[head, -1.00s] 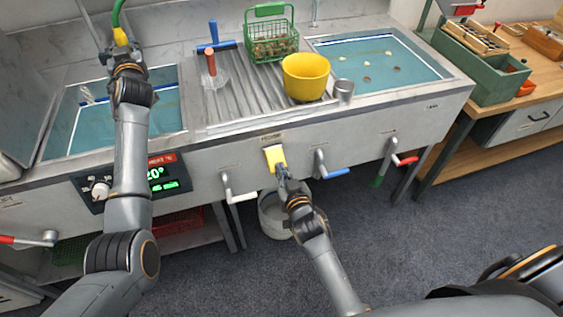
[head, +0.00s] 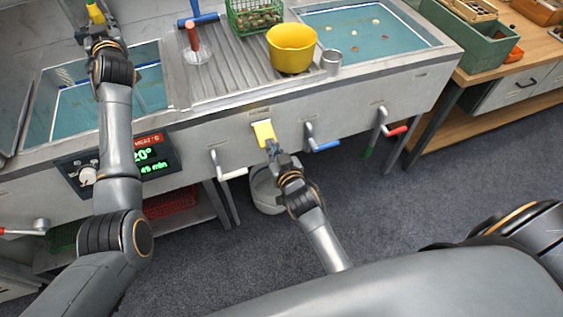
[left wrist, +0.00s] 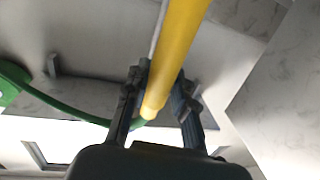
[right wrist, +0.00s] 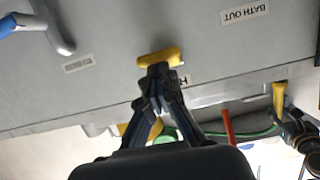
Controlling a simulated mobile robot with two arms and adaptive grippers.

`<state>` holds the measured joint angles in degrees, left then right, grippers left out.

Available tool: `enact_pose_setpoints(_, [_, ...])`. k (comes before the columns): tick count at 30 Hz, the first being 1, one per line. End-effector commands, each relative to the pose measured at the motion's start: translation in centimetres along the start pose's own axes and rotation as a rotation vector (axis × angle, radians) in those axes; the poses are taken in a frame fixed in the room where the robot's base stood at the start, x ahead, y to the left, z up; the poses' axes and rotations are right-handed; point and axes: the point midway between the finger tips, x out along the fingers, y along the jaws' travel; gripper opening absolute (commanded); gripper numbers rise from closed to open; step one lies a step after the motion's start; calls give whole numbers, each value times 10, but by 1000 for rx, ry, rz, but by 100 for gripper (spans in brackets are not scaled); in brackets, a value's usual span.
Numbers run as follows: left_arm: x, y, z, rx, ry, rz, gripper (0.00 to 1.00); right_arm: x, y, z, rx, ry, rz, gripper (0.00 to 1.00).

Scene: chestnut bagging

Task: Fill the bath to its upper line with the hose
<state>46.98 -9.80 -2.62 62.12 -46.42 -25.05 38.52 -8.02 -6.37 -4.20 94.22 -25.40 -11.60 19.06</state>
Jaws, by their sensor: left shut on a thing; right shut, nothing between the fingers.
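The bath (head: 30,125) is the left basin and holds blue-green water (head: 75,120). A dark blue line (head: 150,66) shows on its far wall above the water. My left gripper (head: 97,40) is shut on the hose's yellow nozzle (head: 95,12), above the bath's back edge. The nozzle (left wrist: 178,50) runs between its fingers in the left wrist view; the green hose (left wrist: 75,118) trails behind. No water stream is visible. My right gripper (head: 270,147) is shut and empty, its tips at the yellow hose handle (head: 264,132) on the front panel. The handle also shows in the right wrist view (right wrist: 160,57).
A control panel (head: 120,165) and several levers, including a white-gripped one (head: 233,174) and a blue-gripped one (head: 324,145), line the front. A ridged drainboard (head: 230,75) carries a yellow bowl (head: 292,48). A bucket (head: 266,190) stands below my right gripper.

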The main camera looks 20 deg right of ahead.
Motion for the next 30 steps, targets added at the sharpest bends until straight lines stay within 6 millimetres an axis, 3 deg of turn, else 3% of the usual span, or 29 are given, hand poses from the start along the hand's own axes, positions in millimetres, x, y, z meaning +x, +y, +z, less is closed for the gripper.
enact_pose_setpoints(4, [0, -1, -1, 0, 1, -1, 0, -18, 0, -25, -1, 14, -2, 0])
enact_pose_setpoints(6, [0, -1, -1, 0, 1, -1, 0, -35, 0, -12, 1, 6, -1, 0])
enact_pose_setpoints(15, [0, -1, -1, 0, 1, -1, 0, -88, -1, 8, 1, 16, -2, 0])
enact_pose_setpoints(21, [0, -1, -1, 0, 1, -1, 0, -104, -1, 14, 1, 21, -2, 0])
enact_pose_setpoints(30, [0, -1, -1, 0, 1, -1, 0, -106, -1, 15, 0, 22, -2, 0])
